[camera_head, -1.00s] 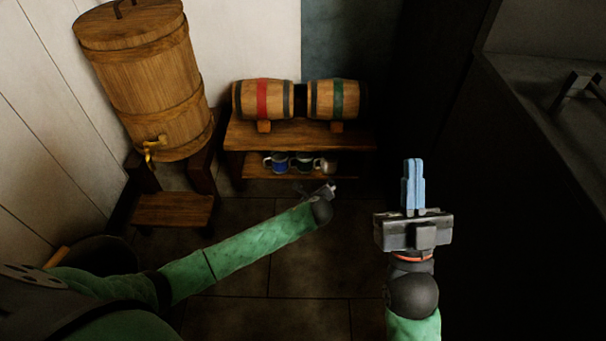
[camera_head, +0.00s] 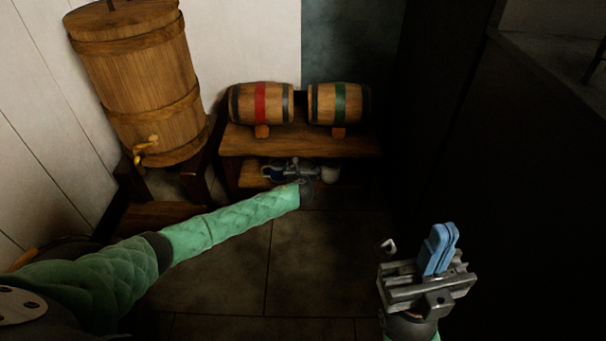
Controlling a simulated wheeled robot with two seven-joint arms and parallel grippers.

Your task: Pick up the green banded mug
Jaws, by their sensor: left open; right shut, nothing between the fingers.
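Several mugs stand on the lower shelf of a wooden rack. A blue mug (camera_head: 271,172) is at the left and a pale mug (camera_head: 329,174) at the right. The space between them is mostly covered by my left gripper (camera_head: 292,166), so I cannot tell which mug has a green band. My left gripper is open at the front of the shelf, among the mugs in the picture; whether it touches one is too dark to tell. My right gripper (camera_head: 440,248) is shut and empty, with its blue fingers together, over the floor at the lower right.
The wooden rack (camera_head: 240,143) holds a red-banded keg (camera_head: 260,103) and a green-banded keg (camera_head: 340,103) on top, close above the mugs. A big wooden barrel with a tap (camera_head: 145,85) stands at the left. A dark wall closes the right side. The tiled floor (camera_head: 300,260) ahead is clear.

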